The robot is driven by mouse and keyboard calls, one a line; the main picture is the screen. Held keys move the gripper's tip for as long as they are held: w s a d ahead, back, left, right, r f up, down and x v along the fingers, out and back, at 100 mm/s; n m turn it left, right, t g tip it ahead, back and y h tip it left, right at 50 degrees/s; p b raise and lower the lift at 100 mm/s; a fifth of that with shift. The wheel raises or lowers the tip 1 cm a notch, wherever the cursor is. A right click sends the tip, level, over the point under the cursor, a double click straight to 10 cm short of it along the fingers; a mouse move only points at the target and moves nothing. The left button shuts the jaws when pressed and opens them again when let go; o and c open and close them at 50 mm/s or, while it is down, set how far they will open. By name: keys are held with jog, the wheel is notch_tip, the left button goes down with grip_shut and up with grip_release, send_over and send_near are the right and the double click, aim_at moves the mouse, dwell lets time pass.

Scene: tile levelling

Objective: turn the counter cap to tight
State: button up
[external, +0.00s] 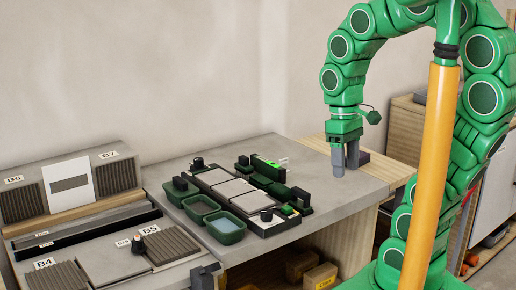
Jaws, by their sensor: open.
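My gripper (345,158) is at the right end of the grey counter, fingers pointing down and apart, with nothing visible between them. Its fingertips are close to the counter top; contact cannot be told. Small dark knob-like pieces stand on the counter: one at the back of the tile tray (198,163), one at its front (266,215), and one near the B5 label (138,246). Which of them is the counter cap, and whether any is tight, cannot be told at this size. My gripper is well to the right of all of them.
The black tray (262,228) holds grey tiles, with green and black tools beside it. Green bins (226,238) stand in front. A labelled tile rack (115,174) is at the left.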

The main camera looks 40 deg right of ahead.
jog(key=w+a+n+y, duration=0.1)
jog(key=w+a+n, duration=0.7)
jog(key=w, duration=0.4)
jog(key=n+g+y, duration=0.1)
jog(key=n+y, duration=0.1)
jog(key=n, duration=1.4)
send_near(138, 238)
notch_tip(138, 238, down, 2)
jog(key=shift+x, duration=3.95)
jog(key=shift+w+a, duration=0.1)
jog(key=shift+a, duration=0.05)
jog(key=shift+c, duration=0.4)
jog(key=c, duration=1)
